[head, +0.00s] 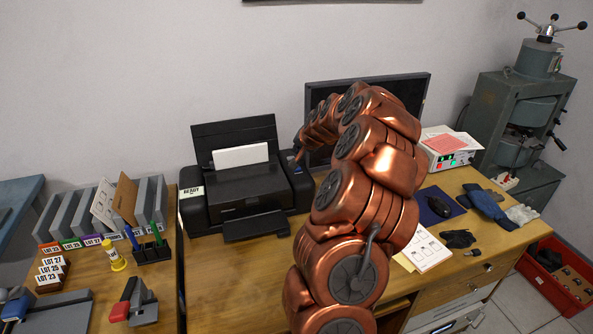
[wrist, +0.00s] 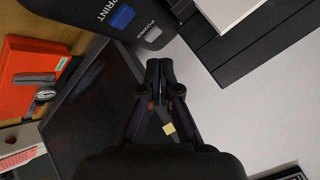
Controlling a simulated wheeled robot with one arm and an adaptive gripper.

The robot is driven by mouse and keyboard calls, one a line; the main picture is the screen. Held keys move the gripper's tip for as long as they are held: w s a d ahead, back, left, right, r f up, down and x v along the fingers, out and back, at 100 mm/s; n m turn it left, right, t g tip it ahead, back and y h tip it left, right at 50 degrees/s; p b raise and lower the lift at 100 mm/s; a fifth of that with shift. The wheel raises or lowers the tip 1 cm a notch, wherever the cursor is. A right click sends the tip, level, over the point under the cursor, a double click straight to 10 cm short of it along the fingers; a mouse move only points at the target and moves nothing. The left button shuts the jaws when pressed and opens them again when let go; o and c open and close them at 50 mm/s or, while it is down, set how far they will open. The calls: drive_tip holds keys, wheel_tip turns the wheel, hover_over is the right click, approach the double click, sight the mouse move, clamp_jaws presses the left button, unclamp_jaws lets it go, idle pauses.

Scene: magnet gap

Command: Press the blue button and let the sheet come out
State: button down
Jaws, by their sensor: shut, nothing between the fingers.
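The black printer (head: 245,199) stands on the desk against the wall, with a white sheet (head: 240,155) upright in its rear feed and its front tray (head: 256,226) open and bare. The blue button (wrist: 122,18), labelled PRINT, is on the printer's rounded control panel, beside a grey POWER button (wrist: 153,33). My gripper (wrist: 158,68) is shut and empty. In the wrist view its fingertips appear just below the POWER button, with the blue button up and to the left; I cannot tell their height above the panel. In the head view my gripper (head: 299,147) is at the printer's right end.
A dark monitor (head: 418,96) stands close behind my arm, right of the printer. File holders (head: 76,213) and a pen stand are left of the printer. A mouse (head: 439,206), gloves and papers lie to the right. The desk before the printer is clear.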

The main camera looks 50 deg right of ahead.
sight(298, 169)
drive_tip(key=shift+f+b, duration=0.8)
drive_tip(key=shift+f, duration=1.35)
drive_tip(key=shift+f, duration=0.1)
drive_tip(key=shift+f+b, duration=0.35)
drive_tip(key=shift+b, duration=0.1)
